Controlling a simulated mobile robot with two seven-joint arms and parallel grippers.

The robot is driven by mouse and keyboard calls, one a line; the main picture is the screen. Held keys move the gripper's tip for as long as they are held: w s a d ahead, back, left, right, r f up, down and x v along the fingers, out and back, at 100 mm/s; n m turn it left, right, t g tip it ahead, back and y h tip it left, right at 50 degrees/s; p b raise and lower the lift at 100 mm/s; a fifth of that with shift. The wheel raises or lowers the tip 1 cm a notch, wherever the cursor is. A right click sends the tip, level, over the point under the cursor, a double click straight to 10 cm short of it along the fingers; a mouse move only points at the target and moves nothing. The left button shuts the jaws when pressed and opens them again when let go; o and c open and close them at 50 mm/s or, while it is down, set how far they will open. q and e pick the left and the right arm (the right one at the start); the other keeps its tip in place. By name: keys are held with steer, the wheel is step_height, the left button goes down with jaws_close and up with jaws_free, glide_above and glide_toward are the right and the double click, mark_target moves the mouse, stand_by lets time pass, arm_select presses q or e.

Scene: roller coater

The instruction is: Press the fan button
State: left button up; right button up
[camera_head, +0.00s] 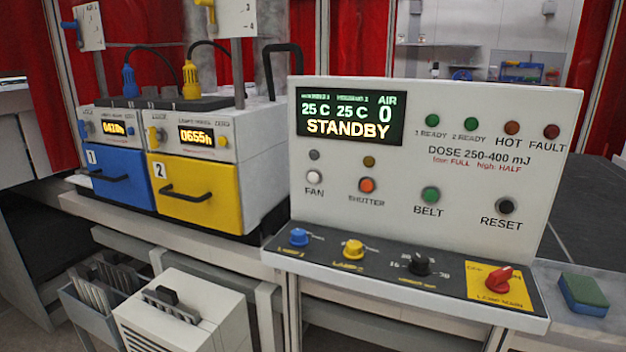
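The fan button (314,177) is a small round white button at the left of the upright control panel (440,250), above the label FAN. A small dark grey lamp sits just above it. To the right of the fan button are the orange shutter button (367,185), the green belt button (431,195) and the black reset button (506,206). Neither of my grippers shows in this view.
A sloped ledge below carries a blue knob (299,237), a yellow knob (353,249), a black knob (421,263) and a red switch (495,279). Blue (117,183) and yellow (197,192) lamp units stand left. A green-blue sponge (584,294) lies right. Space before the buttons looks clear.

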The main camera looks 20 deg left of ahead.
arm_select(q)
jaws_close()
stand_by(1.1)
